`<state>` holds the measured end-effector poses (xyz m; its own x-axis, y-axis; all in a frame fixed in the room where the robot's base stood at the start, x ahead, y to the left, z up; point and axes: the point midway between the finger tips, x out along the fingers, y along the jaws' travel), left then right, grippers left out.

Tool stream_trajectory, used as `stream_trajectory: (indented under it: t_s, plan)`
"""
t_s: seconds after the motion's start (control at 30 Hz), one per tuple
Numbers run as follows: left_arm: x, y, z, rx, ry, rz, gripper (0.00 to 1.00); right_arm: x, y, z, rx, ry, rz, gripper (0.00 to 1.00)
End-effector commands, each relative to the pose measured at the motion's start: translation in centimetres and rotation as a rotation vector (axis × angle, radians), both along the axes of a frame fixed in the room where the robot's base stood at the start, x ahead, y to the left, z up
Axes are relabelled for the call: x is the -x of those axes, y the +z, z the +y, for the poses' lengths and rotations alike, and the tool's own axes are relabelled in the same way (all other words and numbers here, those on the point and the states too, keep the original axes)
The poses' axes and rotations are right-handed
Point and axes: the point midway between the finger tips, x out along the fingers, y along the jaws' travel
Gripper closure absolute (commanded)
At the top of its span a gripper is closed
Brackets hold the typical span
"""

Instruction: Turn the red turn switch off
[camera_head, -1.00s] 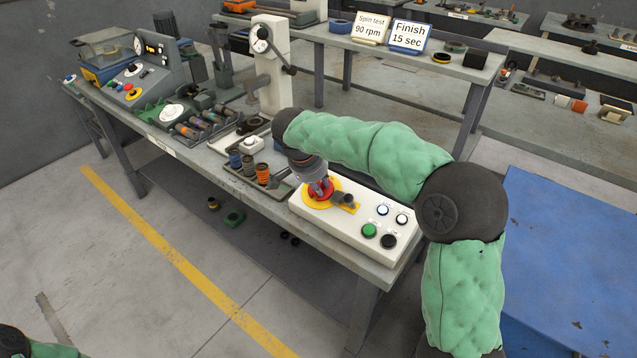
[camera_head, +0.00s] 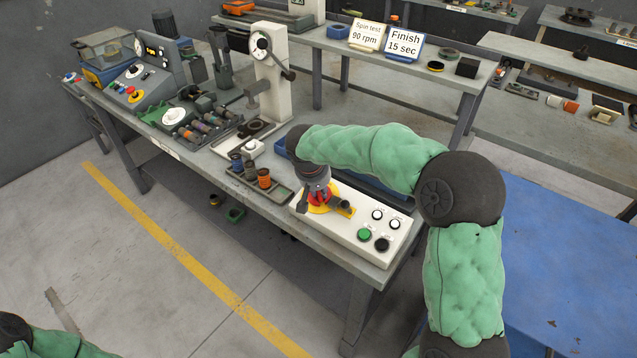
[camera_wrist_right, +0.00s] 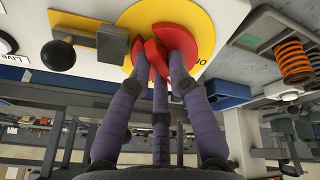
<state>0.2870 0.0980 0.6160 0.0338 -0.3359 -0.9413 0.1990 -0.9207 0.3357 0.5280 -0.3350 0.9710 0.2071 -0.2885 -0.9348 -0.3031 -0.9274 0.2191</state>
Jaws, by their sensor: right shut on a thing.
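The red turn switch (camera_head: 320,196) sits on a round yellow plate on the white control box (camera_head: 345,228) at the bench's front edge. My right gripper (camera_head: 318,198) reaches down onto it, and its fingers partly hide it. In the right wrist view my right gripper (camera_wrist_right: 160,62) has its purple-grey fingers closed around the red switch (camera_wrist_right: 150,58), touching its sides. The yellow plate (camera_wrist_right: 198,20) shows around the switch; its label is mostly covered. My left gripper is out of view; only part of my left arm shows at the lower left.
Green (camera_head: 364,235) and black (camera_head: 382,244) buttons and two white ones are farther right on the box. A tray of coloured springs (camera_head: 264,178) stands close on the left. The arbor press (camera_head: 270,75) is behind.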

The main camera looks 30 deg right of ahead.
Motion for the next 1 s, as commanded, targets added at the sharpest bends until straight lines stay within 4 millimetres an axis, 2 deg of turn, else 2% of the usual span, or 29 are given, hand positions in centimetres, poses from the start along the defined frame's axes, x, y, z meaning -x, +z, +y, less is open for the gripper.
stream_trajectory:
  t_s: [0.03, 0.5, 0.7, 1.0]
  plan:
    - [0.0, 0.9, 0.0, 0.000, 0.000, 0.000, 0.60, 0.0, 0.4, 0.0, 0.004, 0.040, 0.014, 1.00]
    - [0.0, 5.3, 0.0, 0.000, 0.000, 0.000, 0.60, -0.2, 0.4, -0.3, 0.050, 0.442, 0.123, 1.00]
    - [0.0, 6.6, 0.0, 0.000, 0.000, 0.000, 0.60, -0.2, 0.3, -0.3, 0.063, 0.564, 0.155, 1.00]
    - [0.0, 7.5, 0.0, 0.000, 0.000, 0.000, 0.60, -0.3, 0.2, -0.4, 0.075, 0.657, 0.181, 1.00]
